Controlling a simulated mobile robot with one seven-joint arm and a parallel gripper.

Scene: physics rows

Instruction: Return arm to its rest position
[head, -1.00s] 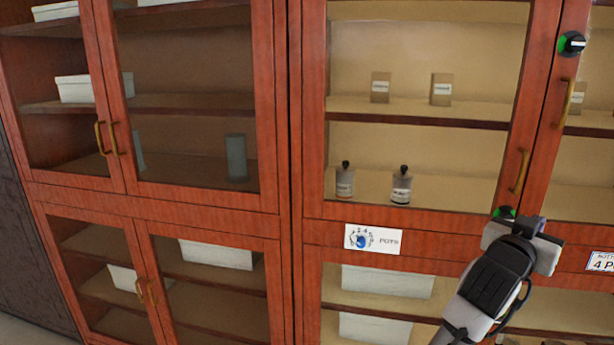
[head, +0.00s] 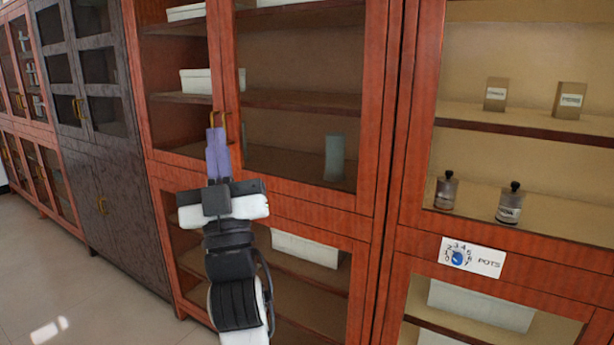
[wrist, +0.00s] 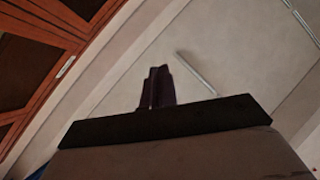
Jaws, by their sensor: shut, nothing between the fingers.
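My gripper (head: 217,152) is in the lower left-middle of the head view, pointing up, with its two purple-grey fingers together and nothing between them. It appears in front of the red-brown glass-door cabinet (head: 285,205), overlapping its lower door frame and a door handle. I cannot tell whether it touches the cabinet. In the wrist view the shut fingers (wrist: 157,88) point up toward a pale ceiling.
A second cabinet section on the right holds two bottles (head: 446,190) and two small boxes (head: 496,94). A sign reading POTS (head: 472,257) is on its frame. A dark cabinet (head: 112,150) stands to the left. Floor (head: 70,300) at the lower left is clear.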

